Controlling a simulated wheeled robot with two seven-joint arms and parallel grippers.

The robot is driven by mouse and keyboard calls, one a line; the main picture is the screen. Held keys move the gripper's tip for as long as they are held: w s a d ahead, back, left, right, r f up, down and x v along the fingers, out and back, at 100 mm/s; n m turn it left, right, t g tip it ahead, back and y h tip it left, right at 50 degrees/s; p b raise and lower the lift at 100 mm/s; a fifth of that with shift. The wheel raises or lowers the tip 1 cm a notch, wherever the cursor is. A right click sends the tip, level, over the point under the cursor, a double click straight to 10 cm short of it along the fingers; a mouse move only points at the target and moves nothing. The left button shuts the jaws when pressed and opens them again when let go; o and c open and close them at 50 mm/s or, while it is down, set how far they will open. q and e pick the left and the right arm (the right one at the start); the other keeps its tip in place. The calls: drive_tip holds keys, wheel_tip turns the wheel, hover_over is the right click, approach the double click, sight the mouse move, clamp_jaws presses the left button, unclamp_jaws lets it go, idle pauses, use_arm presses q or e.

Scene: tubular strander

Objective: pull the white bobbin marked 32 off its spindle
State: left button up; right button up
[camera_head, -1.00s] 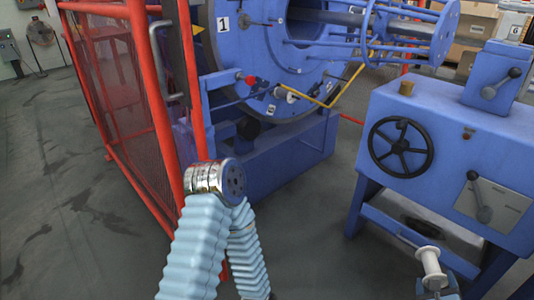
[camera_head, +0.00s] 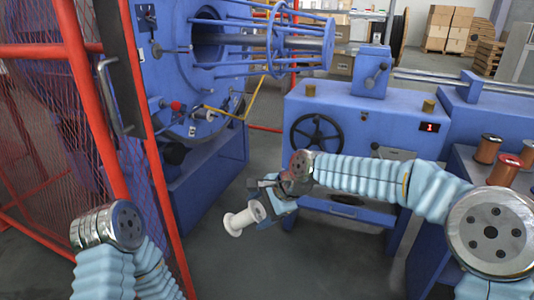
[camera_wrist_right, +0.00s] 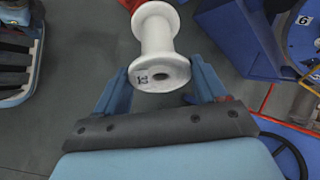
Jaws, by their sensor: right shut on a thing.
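A white bobbin (camera_head: 245,219) hangs in the air in front of the blue control bench, clear of any spindle. My right gripper (camera_head: 268,205) is shut on it. In the right wrist view the bobbin (camera_wrist_right: 156,45) sits between the two blue fingers (camera_wrist_right: 160,85), its near flange toward me. That flange carries a small dark number that I cannot read for certain. A whitish part (camera_head: 205,113) by a yellow bar shows low on the strander's round blue face; I cannot tell exactly what it is. My left gripper is out of view.
The blue strander (camera_head: 195,175) stands at left behind a red mesh guard (camera_head: 80,110). The blue bench with a black handwheel (camera_head: 318,138) stands behind my right arm. Copper-coloured spools (camera_head: 487,149) stand at right. The floor below the bobbin is clear.

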drive_tip(key=s+a+r+n+g+h, duration=0.2)
drive_tip(key=s+a+r+n, duration=0.2)
drive_tip(key=r, duration=0.4)
drive_tip(key=shift+s+a+r+n+p, duration=0.15)
drive_tip(key=shift+s+r+n+p, duration=0.3)
drive_tip(key=shift+n, duration=0.55)
drive_tip(key=s+r+n, duration=0.1)
drive_tip(key=s+r, duration=0.1)
drive_tip(key=s+r+n+h, duration=0.1)
drive_tip(key=s+r+n, duration=0.1)
drive_tip(key=r, duration=0.1)
drive_tip(key=s+r+n+h, duration=0.1)
drive_tip(key=s+r+n, duration=0.1)
drive_tip(key=s+r, duration=0.1)
drive_tip(key=shift+s+a+r, duration=0.1)
drive_tip(key=shift+a+r, duration=0.05)
drive_tip(key=shift+r, duration=0.05)
drive_tip(key=shift+c, duration=0.7)
drive_tip(key=s+d+r+n+t, duration=0.1)
drive_tip(key=s+d+r+n, duration=0.3)
drive_tip(key=s+r, duration=0.3)
drive_tip(key=s+d+r+n+t+p, duration=0.1)
drive_tip(key=s+d+r+n, duration=0.2)
drive_tip(key=s+r, duration=0.4)
drive_tip(key=shift+s+d+r+n+t, duration=0.35)
drive_tip(key=shift+s+d, duration=0.2)
drive_tip(key=shift+s, duration=0.55)
